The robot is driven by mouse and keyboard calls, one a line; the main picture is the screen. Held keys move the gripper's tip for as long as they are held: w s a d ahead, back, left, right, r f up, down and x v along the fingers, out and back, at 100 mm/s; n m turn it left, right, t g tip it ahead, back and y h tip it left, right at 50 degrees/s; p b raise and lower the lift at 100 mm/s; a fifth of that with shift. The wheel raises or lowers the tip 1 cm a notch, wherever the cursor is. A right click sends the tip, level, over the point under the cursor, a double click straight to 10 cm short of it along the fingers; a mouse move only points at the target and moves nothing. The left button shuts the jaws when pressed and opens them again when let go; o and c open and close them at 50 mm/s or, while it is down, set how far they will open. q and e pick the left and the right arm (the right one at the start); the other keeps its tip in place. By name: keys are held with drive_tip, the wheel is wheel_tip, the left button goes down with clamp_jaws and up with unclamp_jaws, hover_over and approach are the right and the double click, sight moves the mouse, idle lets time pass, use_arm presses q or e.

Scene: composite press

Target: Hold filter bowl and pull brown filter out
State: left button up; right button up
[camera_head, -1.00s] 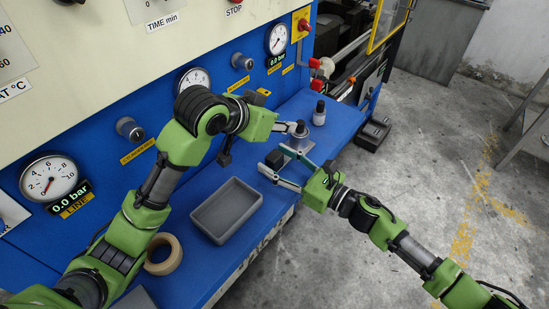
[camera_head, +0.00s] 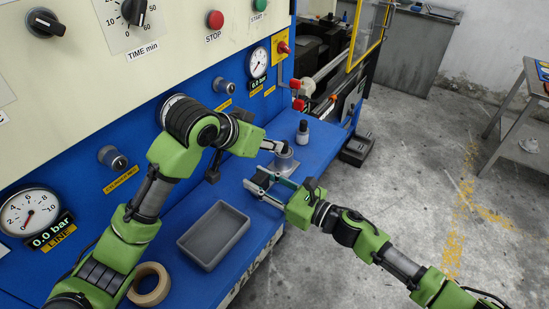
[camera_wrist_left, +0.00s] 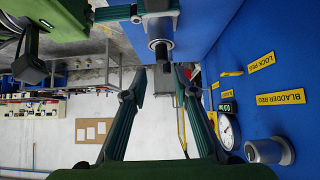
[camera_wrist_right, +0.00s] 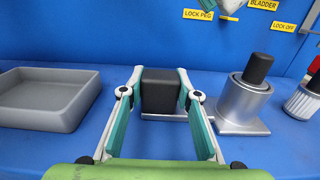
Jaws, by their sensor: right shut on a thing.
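The filter bowl (camera_head: 286,164) is a silver cylinder on a flat base, upright on the blue ledge. It also shows in the right wrist view (camera_wrist_right: 238,103). A dark brown filter (camera_wrist_right: 259,68) stands upright in it, its top sticking out. My right gripper (camera_wrist_right: 158,88) is shut on a black block (camera_wrist_right: 160,92) beside the bowl, at the left of its base. My left gripper (camera_wrist_left: 160,80) is open, close to the filter's dark end (camera_wrist_left: 163,52). In the head view its fingers partly hide the filter. Whether they touch it I cannot tell.
A grey tray (camera_head: 183,241) and a tan ring (camera_head: 148,300) lie on the ledge, left of the bowl. The press panel with gauges (camera_head: 259,62) and knobs rises behind.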

use_arm(q)
drive_tip(key=shift+w+d+f+g+y, duration=0.4)
drive_tip(key=shift+w+d+f, duration=0.3)
drive_tip(key=shift+w+f, duration=0.3)
drive_tip(key=shift+w+d+f+g+y, duration=0.25)
drive_tip(key=shift+w+d+f+g, duration=0.4)
drive_tip(key=shift+w+f, duration=0.4)
drive_tip(key=shift+w+d+f+g+y, duration=0.35)
drive_tip(key=shift+w+d+f, duration=0.4)
drive_tip(key=shift+w+f, duration=0.25)
clamp_jaws()
